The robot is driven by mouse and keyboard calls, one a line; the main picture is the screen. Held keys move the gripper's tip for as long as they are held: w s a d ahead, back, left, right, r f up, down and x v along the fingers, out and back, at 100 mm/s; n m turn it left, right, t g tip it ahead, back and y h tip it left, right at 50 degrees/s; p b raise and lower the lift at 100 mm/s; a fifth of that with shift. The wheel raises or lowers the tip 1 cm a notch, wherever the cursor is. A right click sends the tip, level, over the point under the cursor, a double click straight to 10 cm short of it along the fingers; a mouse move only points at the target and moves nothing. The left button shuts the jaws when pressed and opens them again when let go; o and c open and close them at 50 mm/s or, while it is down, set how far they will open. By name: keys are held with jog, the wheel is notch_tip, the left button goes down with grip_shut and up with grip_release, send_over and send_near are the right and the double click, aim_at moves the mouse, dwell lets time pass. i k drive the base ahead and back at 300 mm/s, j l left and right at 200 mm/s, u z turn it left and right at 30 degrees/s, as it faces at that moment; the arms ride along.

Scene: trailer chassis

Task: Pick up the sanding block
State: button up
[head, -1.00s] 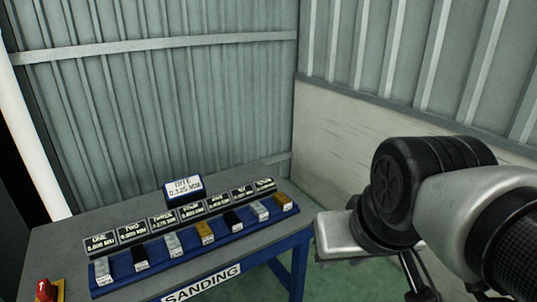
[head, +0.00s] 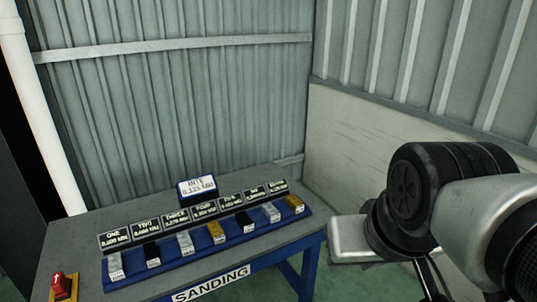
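Several small sanding blocks stand in a row on a blue rack (head: 128,281) on the sanding table (head: 75,236). From left to right they include a pale grey block (head: 115,266), a black block (head: 151,254), a grey block (head: 186,244), a tan block (head: 216,232), a black block (head: 244,222), a pale block (head: 271,212) and a tan block (head: 295,204). Each stands before a numbered dark plate. My arm fills the lower right of the head view, beside the table. My gripper's fingers do not show.
A sign (head: 197,187) with partly unreadable text stands behind the rack. A red device on a yellow base (head: 64,286) sits at the table's left. Corrugated walls (head: 180,110) close the back and right. Green floor shows right of the table.

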aim_at(62, 285)
jog(key=u, duration=1.85)
jog(key=i+j+z, duration=0.45)
jog(key=i+j, duration=0.4)
jog(key=i+j+z, duration=0.25)
jog(key=i+j, duration=0.15)
jog(key=j, duration=0.15)
jog(key=i+j+z, duration=0.2)
jog(key=i+j, duration=0.15)
jog(key=j, duration=0.2)
